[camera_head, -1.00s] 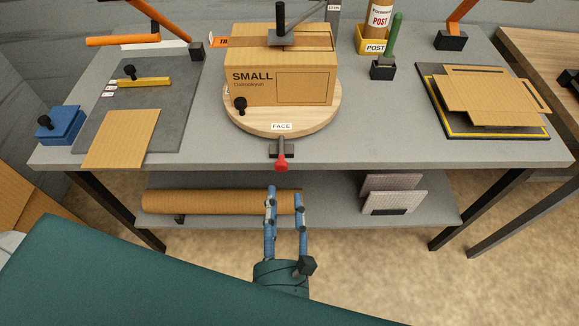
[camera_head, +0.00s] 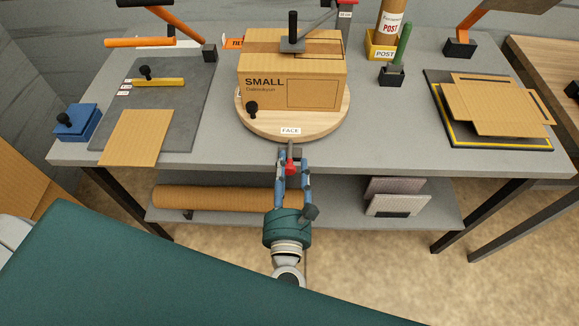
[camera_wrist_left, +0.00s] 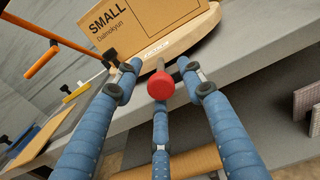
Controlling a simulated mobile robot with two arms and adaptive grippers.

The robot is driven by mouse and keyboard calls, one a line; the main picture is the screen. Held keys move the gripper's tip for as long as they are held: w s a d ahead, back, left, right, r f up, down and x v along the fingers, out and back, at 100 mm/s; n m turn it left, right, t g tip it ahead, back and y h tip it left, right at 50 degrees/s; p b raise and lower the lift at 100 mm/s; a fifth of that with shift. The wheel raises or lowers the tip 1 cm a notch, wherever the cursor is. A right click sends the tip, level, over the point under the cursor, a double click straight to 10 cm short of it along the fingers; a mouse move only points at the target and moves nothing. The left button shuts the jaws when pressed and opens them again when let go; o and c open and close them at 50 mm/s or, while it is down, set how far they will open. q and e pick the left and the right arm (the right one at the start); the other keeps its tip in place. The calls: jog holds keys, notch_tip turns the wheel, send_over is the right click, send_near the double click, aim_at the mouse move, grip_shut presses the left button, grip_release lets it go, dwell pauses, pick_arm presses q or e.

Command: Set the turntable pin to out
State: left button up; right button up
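The turntable (camera_head: 262,123) is a round wooden disc on the grey bench, with a "FACE" label at its front and a cardboard box marked SMALL (camera_head: 290,80) on it. Its pin has a red knob (camera_head: 290,168) and sticks out at the bench's front edge below the label. My left gripper (camera_head: 292,156) is at the pin, its blue fingers on either side of the knob. In the left wrist view the red knob (camera_wrist_left: 161,86) sits between the spread fingers, with gaps visible. My right gripper is not in view.
A lower shelf (camera_head: 335,212) holds a cardboard roll (camera_head: 215,198) and grey pads (camera_head: 395,198). A flat cardboard sheet (camera_head: 137,137) lies at the bench's left front. A black mat with cardboard blanks (camera_head: 490,105) lies at right. The front edge beside the pin is clear.

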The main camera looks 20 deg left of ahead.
pick_arm(q)
grip_shut()
jog(key=shift+s+d+f+b, duration=0.1)
jog(key=shift+s+b, duration=0.2)
jog(key=shift+s, duration=0.1)
jog(key=shift+b+v, duration=0.4)
jog(key=shift+v, duration=0.6)
jog(key=shift+w+r, duration=0.15)
jog(key=shift+r, duration=0.05)
jog(key=shift+o, duration=1)
grip_release()
jog(key=shift+s, duration=0.3)
jog(key=shift+f, duration=0.1)
